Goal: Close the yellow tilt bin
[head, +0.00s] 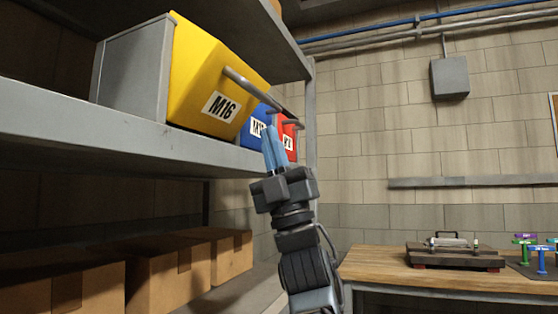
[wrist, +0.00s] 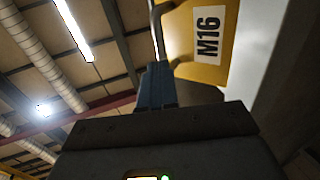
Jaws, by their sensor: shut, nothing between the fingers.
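The yellow tilt bin (head: 205,85) with an M16 label sits on the grey shelf at the upper left in the head view. Its front is tipped outward at the top, and a grey bar handle (head: 250,88) sticks out from it. The yellow front also shows at the upper right in the wrist view (wrist: 200,72). My gripper (head: 271,140) points upward, its blue fingers shut and empty, to the right of the yellow bin and below its handle. In the head view the fingers overlap the blue bin. I cannot tell whether they touch anything.
A blue bin (head: 254,127) and a red bin (head: 289,138) stand farther along the shelf (head: 110,130). Cardboard boxes (head: 150,280) fill the lower shelf. A wooden workbench (head: 380,265) with a grey fixture (head: 455,250) stands at the right. The space before the wall is open.

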